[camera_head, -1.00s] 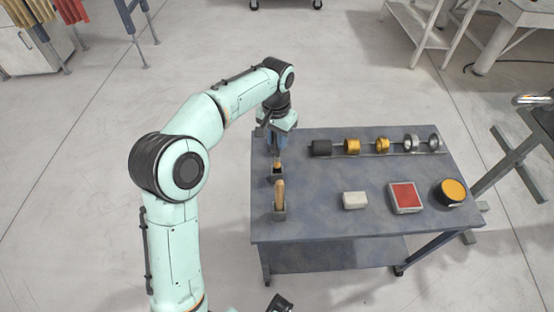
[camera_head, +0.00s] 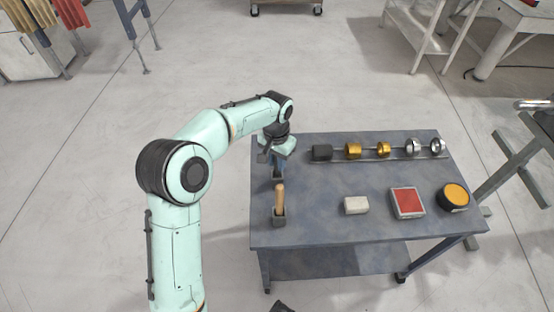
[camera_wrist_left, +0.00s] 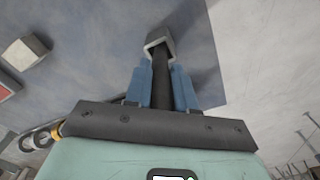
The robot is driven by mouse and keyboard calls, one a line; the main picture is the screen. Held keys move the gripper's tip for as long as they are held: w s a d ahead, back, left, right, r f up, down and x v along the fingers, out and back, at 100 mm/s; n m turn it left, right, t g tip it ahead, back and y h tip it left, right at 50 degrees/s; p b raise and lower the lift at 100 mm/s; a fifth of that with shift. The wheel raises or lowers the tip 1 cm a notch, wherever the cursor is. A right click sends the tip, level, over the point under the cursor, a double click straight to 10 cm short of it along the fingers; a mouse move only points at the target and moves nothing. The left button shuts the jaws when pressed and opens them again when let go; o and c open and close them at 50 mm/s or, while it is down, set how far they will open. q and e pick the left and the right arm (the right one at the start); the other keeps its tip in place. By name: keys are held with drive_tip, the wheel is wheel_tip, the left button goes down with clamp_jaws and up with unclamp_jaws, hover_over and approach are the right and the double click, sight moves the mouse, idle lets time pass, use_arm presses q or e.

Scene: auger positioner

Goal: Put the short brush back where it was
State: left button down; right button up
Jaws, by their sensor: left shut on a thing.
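My left gripper (camera_head: 278,168) points down at the left edge of the blue-grey table (camera_head: 325,220). It is shut on what I take to be the short brush, which its fingers mostly hide in the head view. In the left wrist view, a dark strip (camera_wrist_left: 161,78) lies between the blue fingers (camera_wrist_left: 160,90). A small grey square holder (camera_wrist_left: 159,42) is just beyond the fingertips; how deep the brush sits in it, I cannot tell. The holder's edge also shows in the head view (camera_head: 277,178). My right gripper is not clearly in view.
A second brush with a wooden handle (camera_head: 280,198) stands in another holder (camera_head: 279,221), nearer the front. A white block (camera_head: 356,205), a red pad (camera_head: 407,201) and a yellow-topped round tin (camera_head: 455,195) lie to the right. A rack of rings (camera_head: 382,150) runs along the back.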

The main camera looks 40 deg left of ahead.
use_arm(q)
drive_tip(key=c, duration=0.9)
unclamp_jaws()
drive_tip(key=shift+c, duration=0.2)
wheel_tip(320, 180, up, 12)
drive_tip(key=p, duration=0.2)
drive_tip(key=shift+r+p, duration=0.15)
drive_tip(key=shift+p, duration=0.15)
